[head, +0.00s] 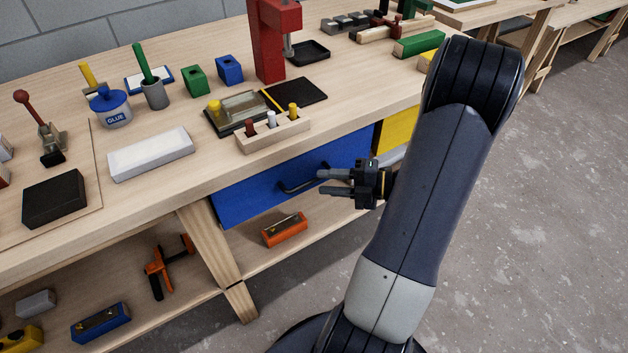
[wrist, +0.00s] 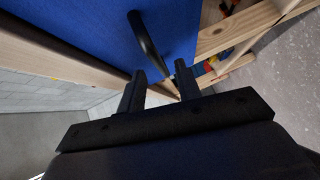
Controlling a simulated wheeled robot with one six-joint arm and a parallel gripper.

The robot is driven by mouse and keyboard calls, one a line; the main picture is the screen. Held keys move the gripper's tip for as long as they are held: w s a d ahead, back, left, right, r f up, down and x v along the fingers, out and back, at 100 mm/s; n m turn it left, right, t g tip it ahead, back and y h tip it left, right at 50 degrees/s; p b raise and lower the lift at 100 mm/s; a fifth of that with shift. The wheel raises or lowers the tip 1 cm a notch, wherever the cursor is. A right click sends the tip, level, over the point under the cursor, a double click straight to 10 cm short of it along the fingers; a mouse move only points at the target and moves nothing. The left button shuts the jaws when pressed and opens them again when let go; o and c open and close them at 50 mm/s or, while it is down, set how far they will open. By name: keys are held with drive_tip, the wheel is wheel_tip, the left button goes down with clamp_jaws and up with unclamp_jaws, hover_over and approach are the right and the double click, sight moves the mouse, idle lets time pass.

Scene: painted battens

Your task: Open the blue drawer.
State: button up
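The blue drawer (head: 248,193) sits under the bench top, with its front face flush or nearly so with the bench front. Its dark bar handle (head: 303,184) stands out from the middle of the face. My gripper (head: 322,182) is open beside the handle, with its fingers pointing left toward it. In the wrist view the blue drawer face (wrist: 90,30) fills the upper left. The handle (wrist: 143,40) lies ahead of my gripper (wrist: 158,82), whose two fingers are apart with nothing between them. I cannot tell whether a fingertip touches the handle.
A yellow drawer (head: 396,128) is right of the blue one. The bench top (head: 170,205) holds a wooden peg block (head: 272,140), a white block (head: 150,154) and a red press (head: 270,45). An orange level (head: 285,230) lies on the lower shelf. The floor at right is clear.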

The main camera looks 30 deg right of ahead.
sight(311, 180)
drive_tip(key=shift+b+x, duration=0.35)
drive_tip(key=shift+x, duration=1.85)
drive_tip(key=shift+c, duration=0.5)
clamp_jaws()
